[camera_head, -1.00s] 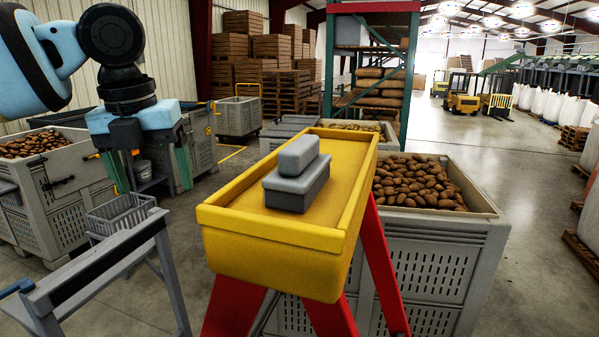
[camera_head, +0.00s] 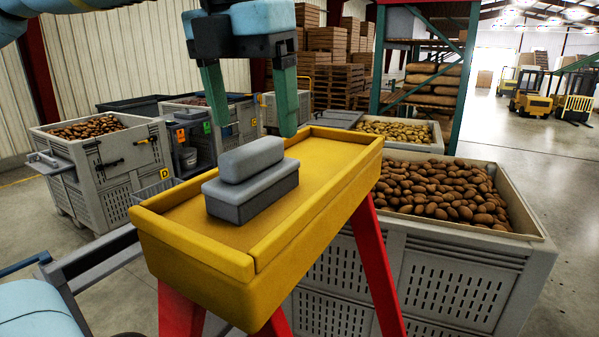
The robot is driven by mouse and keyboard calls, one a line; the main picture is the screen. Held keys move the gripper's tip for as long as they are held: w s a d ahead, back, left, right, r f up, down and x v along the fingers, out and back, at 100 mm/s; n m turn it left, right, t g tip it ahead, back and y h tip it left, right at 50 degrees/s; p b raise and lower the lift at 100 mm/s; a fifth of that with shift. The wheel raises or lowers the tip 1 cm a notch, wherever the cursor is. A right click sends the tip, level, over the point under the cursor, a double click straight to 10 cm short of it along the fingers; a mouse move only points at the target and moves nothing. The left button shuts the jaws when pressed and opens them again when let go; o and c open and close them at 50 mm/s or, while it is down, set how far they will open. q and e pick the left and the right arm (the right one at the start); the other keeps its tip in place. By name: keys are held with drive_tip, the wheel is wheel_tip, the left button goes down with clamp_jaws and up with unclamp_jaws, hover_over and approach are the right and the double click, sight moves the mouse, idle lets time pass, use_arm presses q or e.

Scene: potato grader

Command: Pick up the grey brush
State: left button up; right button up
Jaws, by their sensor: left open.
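The grey brush (camera_head: 252,182) lies on a yellow tray-like top (camera_head: 312,205) with raised edges, carried on red legs. It has a wide lower block and a smaller rounded block on top. My left gripper (camera_head: 252,128) hangs just above and behind the brush, its two green fingers spread apart and pointing down. The fingers are empty, and the picture does not show them touching the brush. My right gripper is not in view.
Another crate of potatoes (camera_head: 112,170) stands at the left. A grey rail (camera_head: 92,262) is at the lower left. Open floor lies at the right.

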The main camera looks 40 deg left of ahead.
sight(252, 145)
use_arm(q)
drive_tip(key=shift+w+d, duration=0.1)
drive_tip(key=shift+w, duration=0.05)
drive_tip(key=shift+s+a, duration=0.2)
drive_tip(key=shift+s, duration=0.05)
drive_tip(key=shift+a+f, duration=0.1)
drive_tip(key=shift+w+a+f, duration=0.1)
drive_tip(key=shift+w+f, duration=0.15)
drive_tip(key=shift+f, duration=1)
drive_tip(key=shift+w+a+f, duration=0.1)
drive_tip(key=shift+w+f, duration=0.15)
drive_tip(key=shift+f, duration=0.95)
drive_tip(key=shift+w+a+f, duration=0.1)
drive_tip(key=shift+w+f, duration=0.15)
drive_tip(key=shift+f, duration=1)
drive_tip(key=c, duration=1.2)
